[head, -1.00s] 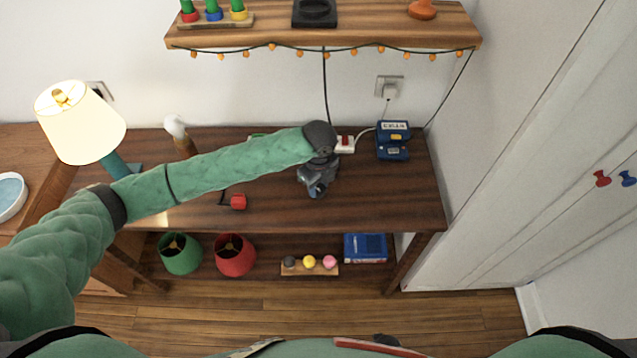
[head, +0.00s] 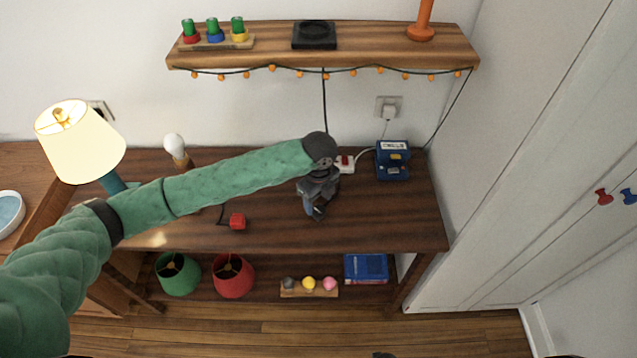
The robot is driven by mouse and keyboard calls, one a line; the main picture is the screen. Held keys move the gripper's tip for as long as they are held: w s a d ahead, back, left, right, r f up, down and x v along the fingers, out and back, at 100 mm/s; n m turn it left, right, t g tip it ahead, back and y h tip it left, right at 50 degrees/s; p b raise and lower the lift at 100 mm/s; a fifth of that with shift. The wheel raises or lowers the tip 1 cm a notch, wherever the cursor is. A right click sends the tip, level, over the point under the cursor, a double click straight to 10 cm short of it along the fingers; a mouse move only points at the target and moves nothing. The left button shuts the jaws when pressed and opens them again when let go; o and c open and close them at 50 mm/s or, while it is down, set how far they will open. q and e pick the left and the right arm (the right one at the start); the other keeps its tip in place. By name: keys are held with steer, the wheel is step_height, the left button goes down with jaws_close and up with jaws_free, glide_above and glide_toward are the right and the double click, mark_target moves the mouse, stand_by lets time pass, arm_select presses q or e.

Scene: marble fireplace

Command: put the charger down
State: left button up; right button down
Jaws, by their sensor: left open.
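My left gripper (head: 316,212) is over the middle of the dark wooden desk (head: 380,222), pointing down, with its jaws open. I see nothing held between its fingers, though the wrist hides part of them. A blue boxy device with a small display (head: 392,160), which looks like the charger, sits at the desk's back right, to the right of my left gripper and apart from it. A white cable runs from near it to a white power strip with a red switch (head: 345,164). My right gripper is not in view.
A red block with a black cord (head: 237,221) lies left of the gripper. A lit lamp (head: 80,140) and a bare bulb on a wooden stand (head: 177,150) stand further left. A shelf (head: 370,48) with hanging lights is above. The desk's front right is clear.

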mark_target(319, 209)
arm_select(q)
step_height(319, 209, up, 10)
steer(key=b, duration=0.3)
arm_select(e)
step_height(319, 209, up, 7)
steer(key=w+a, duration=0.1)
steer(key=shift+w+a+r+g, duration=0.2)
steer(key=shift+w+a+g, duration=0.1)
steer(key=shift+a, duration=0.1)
